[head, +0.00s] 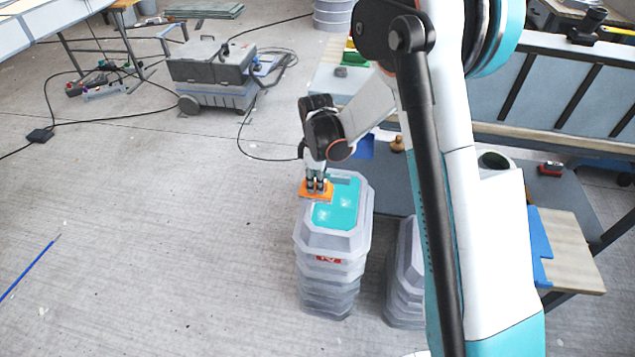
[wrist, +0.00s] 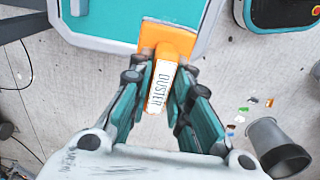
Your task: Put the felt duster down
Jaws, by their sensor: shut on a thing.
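The felt duster (head: 314,193) is an orange block with a handle; in the wrist view the duster (wrist: 160,86) shows a white label reading "DUSTER". My gripper (head: 317,180) is shut on its handle from above, with a finger on either side in the wrist view (wrist: 160,98). The duster is at the left edge of the top of a stack of grey plastic crates (head: 313,237), overlapping its teal top surface (head: 337,210). I cannot tell whether it touches that surface. The felt underside is hidden.
A second crate stack (head: 405,280) stands just right of the first. A grey worktable (head: 400,190) with several items is behind. A wheeled grey machine (head: 212,70) with cables stands at the back left.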

